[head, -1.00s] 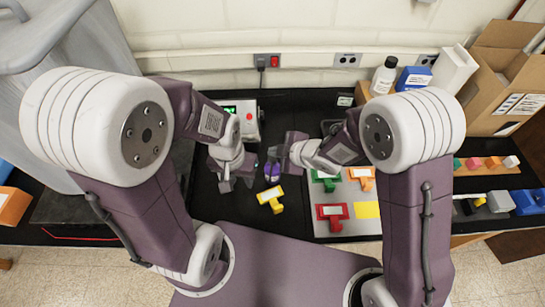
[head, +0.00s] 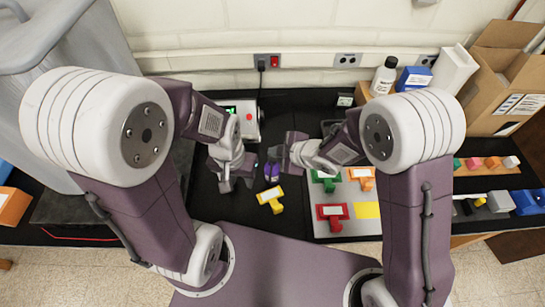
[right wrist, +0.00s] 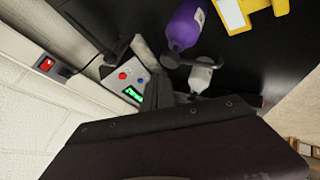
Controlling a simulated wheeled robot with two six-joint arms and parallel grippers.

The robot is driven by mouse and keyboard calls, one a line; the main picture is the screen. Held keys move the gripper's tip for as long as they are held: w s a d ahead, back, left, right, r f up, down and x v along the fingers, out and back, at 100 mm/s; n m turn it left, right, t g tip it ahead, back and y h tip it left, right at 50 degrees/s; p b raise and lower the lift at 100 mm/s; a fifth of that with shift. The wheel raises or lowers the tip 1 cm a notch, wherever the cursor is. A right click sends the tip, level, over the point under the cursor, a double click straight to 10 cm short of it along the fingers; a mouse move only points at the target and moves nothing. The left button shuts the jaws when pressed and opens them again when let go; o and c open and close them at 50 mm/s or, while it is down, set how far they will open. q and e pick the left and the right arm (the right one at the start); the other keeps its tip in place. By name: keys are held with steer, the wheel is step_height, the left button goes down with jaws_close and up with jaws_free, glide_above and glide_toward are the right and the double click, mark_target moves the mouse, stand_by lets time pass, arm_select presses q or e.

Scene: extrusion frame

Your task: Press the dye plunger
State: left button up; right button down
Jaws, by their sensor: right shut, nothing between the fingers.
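A purple dye item (head: 272,172), which looks like a small bottle, stands on the black bench top between my two grippers. In the right wrist view it is a purple cylinder (right wrist: 186,24) with a pale label, beside a small white cylinder (right wrist: 203,75) and a dark arm-like part. I cannot tell a plunger apart on it. My right gripper (head: 274,154) is shut and empty, just behind the purple item; I cannot tell whether they touch. My left gripper (head: 236,184) is left of the purple item, low over the bench; its fingertips are not clear.
A grey device (right wrist: 126,75) with red and blue buttons and a green display stands behind my left gripper. A yellow labelled clip (head: 270,200) lies in front of the purple item. A tray (head: 345,228) with red, green and orange clips is to the right.

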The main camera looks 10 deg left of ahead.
mark_target(275, 159)
steer(key=shift+f, duration=0.1)
steer(key=shift+f+b, duration=0.3)
steer(key=shift+b, duration=0.1)
steer(key=shift+f+b, duration=0.8)
steer(key=shift+f, duration=0.1)
stand_by(0.8)
steer(key=shift+r, duration=0.1)
steer(key=shift+r+p, duration=1.15)
steer(key=shift+r, duration=0.05)
step_height(275, 159, up, 5)
steer(key=p, duration=0.5)
steer(key=shift+r, duration=0.1)
steer(key=shift+f, duration=0.2)
